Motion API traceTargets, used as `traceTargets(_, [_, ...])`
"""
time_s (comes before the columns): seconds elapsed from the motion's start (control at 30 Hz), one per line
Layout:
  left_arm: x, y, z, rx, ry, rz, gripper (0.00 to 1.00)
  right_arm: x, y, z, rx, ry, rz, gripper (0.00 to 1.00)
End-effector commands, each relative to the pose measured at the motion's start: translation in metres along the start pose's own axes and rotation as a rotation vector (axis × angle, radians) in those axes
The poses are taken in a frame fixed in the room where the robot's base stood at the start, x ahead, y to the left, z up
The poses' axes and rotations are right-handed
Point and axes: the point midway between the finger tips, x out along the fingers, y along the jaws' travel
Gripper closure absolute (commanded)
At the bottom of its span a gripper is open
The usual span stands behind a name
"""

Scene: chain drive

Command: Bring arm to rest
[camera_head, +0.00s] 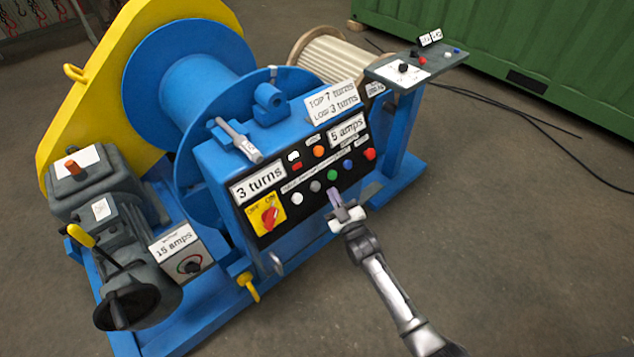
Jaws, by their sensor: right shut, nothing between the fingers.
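My right arm comes in from the bottom right. Its gripper (335,198) is shut and empty, with its fingertips close in front of the lower edge of the black control panel (281,215). The fingertips are just below the green button (332,174); I cannot tell whether they touch the panel. The panel also carries a red rotary switch on a yellow plate (267,214), other coloured buttons and white labels such as "3 turns" and "5 amps". My left gripper is not in view.
The blue winch frame (187,340) with its drum (196,85) and yellow chain guard (110,60) fills the left. A grey motor (125,235) sits at lower left. A small side console (440,66) stands upper right, before a green container (540,45). Black cables lie on open floor at right.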

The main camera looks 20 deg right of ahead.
Motion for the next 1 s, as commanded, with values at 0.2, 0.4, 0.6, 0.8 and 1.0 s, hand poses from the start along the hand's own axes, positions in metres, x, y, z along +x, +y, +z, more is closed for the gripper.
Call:
traceTargets(0.2, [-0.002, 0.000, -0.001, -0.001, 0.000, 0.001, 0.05, -0.002, 0.001, -0.001, 0.000, 0.000, 0.000, 1.00])
traceTargets(0.4, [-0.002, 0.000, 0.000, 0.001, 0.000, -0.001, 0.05, -0.001, 0.001, -0.001, 0.000, 0.000, 0.000, 1.00])
traceTargets(0.6, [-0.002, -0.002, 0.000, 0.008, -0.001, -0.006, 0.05, -0.001, 0.001, -0.001, 0.002, 0.000, 0.000, 1.00])
traceTargets(0.8, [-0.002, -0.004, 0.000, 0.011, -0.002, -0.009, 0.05, -0.003, -0.007, 0.021, 0.072, -0.133, -0.047, 1.00])
traceTargets(1.0, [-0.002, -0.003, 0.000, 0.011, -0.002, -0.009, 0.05, -0.014, -0.023, 0.054, 0.157, -0.480, -0.147, 1.00])
